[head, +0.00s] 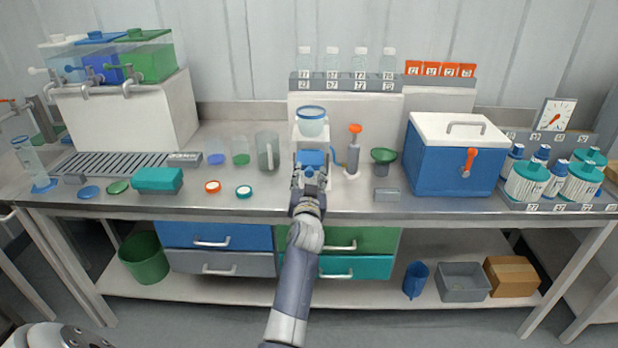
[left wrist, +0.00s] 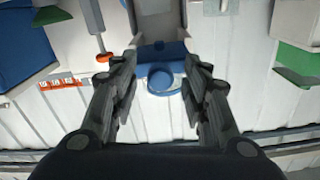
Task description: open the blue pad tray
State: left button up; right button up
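A blue tray-like part (head: 311,158) sits low in the white stand (head: 301,133) at the middle of the bench. A clear vessel with a blue rim (head: 312,121) stands above it. My left gripper (head: 310,172) is right in front of the blue part, fingers pointing at it. In the left wrist view, the fingers are spread apart, with the blue part (left wrist: 161,50) and a round blue rim (left wrist: 160,78) seen between them. I cannot tell whether the fingers touch anything. A blue drawer (head: 180,234) under the bench is shut. My right gripper is not in view.
A syringe-like pump with an orange top (head: 355,130) and a green funnel (head: 384,156) stand close right of the stand. A clear jug (head: 267,152) is close left. A blue cooler (head: 435,165) is further right.

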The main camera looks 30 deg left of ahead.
pick_arm(q)
jog(key=shift+r, duration=0.15)
notch_tip(320, 180, up, 10)
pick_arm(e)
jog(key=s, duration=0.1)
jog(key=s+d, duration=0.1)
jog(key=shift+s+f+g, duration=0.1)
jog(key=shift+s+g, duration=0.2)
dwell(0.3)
